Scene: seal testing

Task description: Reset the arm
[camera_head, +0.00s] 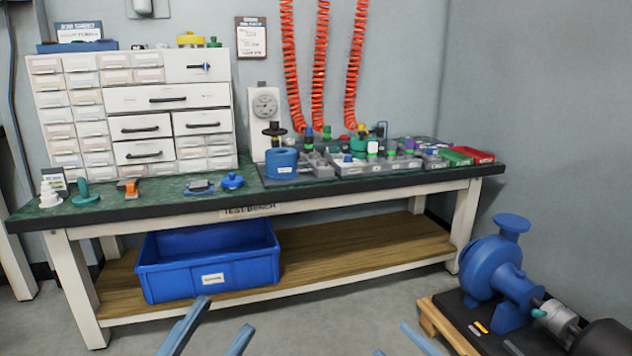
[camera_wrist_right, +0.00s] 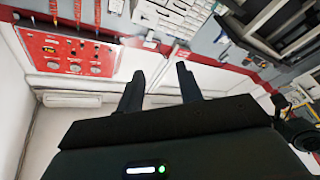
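My left gripper (camera_head: 226,314) shows at the bottom of the head view, in front of the test bench, with its two blue-grey fingers apart and nothing between them. My right gripper (camera_head: 391,338) shows only by its fingertips at the bottom edge, right of the middle. In the right wrist view its two dark fingers (camera_wrist_right: 160,72) stand apart with nothing between them. Both grippers are clear of the bench (camera_head: 330,192) and touch nothing that I can see. The rest of both arms is out of the head view.
A blue bin (camera_head: 210,270) sits on the bench's lower shelf. A blue pump (camera_head: 495,268) stands on a low pallet at the right. Drawers (camera_head: 150,98) and small parts stand on the bench top. The right wrist view shows a red panel (camera_wrist_right: 75,60) and white cabinets.

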